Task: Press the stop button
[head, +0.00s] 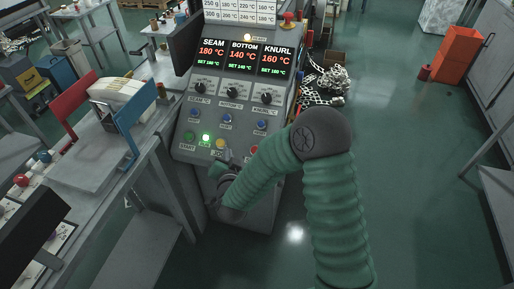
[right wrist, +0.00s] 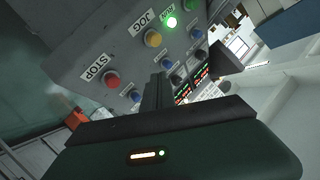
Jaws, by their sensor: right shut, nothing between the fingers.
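The red stop button (right wrist: 112,80) is on the grey control panel beside its STOP label in the right wrist view. In the head view a bit of the red button (head: 253,150) shows just above my green-sleeved right arm. My right gripper (head: 224,160) is shut and empty, low in front of the panel by the JOG label, left of the red button. In the right wrist view its closed fingers (right wrist: 158,80) point toward the panel, to the right of the red button. Contact with the panel cannot be made out. My left gripper is not in view.
A yellow button (right wrist: 152,38) and a lit green button (right wrist: 172,22) sit near the red one. Blue buttons (head: 227,118) and black knobs (head: 233,92) are higher on the panel. A grey workbench (head: 85,165) stands left; open floor (head: 420,170) lies right.

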